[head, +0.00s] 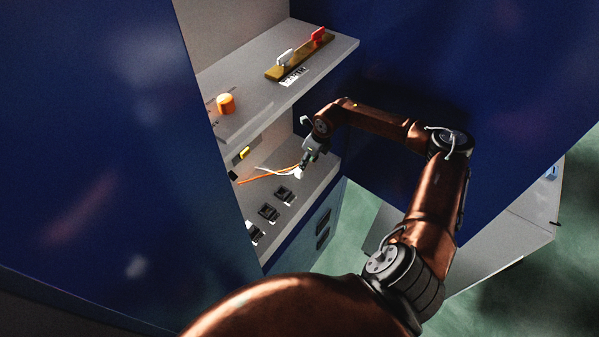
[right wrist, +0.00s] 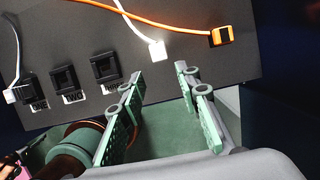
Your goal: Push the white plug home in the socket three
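The white plug (right wrist: 157,50) lies on the dark panel at the end of a white cable. Socket three (right wrist: 107,68) is a black socket to its left, beside its label; no plug shows in it. My right gripper (right wrist: 160,84) is open, its two fingers apart, with the white plug just beyond the tips and not gripped. In the head view my right gripper (head: 304,165) is low over the lower shelf near the cables, and the sockets (head: 284,195) are in front of it. My left gripper is not in view.
Sockets two (right wrist: 65,78) and one (right wrist: 28,88) sit in the same row. An orange plug (right wrist: 222,37) with its cable lies to the right, and another white connector (right wrist: 11,95) at the left edge. The upper shelf (head: 345,45) overhangs; blue walls flank the rack.

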